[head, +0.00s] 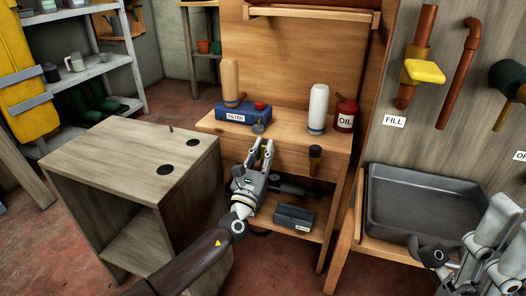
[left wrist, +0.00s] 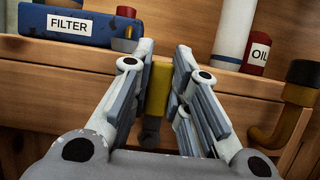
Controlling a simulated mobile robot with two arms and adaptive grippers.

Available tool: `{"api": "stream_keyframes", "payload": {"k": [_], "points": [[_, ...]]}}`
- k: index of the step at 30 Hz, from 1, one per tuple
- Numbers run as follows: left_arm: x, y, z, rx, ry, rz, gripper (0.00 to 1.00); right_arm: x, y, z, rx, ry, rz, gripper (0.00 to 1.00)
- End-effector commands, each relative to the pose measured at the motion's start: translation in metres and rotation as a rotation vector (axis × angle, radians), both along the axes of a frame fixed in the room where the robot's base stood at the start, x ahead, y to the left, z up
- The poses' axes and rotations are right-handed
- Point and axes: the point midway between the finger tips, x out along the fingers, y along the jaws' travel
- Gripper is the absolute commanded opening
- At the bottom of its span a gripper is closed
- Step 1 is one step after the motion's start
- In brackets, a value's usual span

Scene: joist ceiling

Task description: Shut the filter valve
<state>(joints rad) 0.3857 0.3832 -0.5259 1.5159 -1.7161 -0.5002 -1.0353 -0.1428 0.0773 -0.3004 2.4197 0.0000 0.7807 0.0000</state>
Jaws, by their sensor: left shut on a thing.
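The blue filter unit (head: 236,113) labelled FILTER stands on the wooden bench; it also shows in the left wrist view (left wrist: 78,26). A small grey round part (head: 258,128) is at its front right corner. My left gripper (head: 262,150) is just below this corner, in front of the bench edge. In the left wrist view, its fingers are shut on an upright yellow handle (left wrist: 157,88), with a dark rounded end below. The fingers partly hide the handle and its joint to the filter. My right gripper (head: 470,255) is at the lower right; its opening is unclear.
A white bottle (head: 318,107) and a red OIL can (head: 345,116) stand right of the filter. A dark-capped pipe (head: 315,158) sticks out at the bench front. A grey tray (head: 420,200) is at right, below the FILL pipe (head: 408,92). A wooden cabinet (head: 110,160) stands left.

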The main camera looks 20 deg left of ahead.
Motion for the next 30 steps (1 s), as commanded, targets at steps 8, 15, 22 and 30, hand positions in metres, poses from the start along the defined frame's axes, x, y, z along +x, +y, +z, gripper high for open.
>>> {"api": "stream_keyframes", "payload": {"k": [8,15,22,30], "points": [[0.000,-0.001,-0.002,0.003,0.003,-0.002,0.39,0.000,0.000,0.000,-0.001,-0.001,0.000,0.40],[0.000,-0.001,-0.001,0.000,0.001,-0.001,0.39,-0.001,0.000,0.000,-0.004,-0.002,-0.001,0.40],[-0.014,0.000,-0.008,0.001,0.003,-0.002,0.39,-0.001,0.000,-0.001,-0.005,-0.002,0.000,0.40],[-0.066,0.002,-0.030,0.002,0.006,-0.001,0.39,0.000,0.000,0.000,-0.003,-0.001,0.000,0.40]]}}
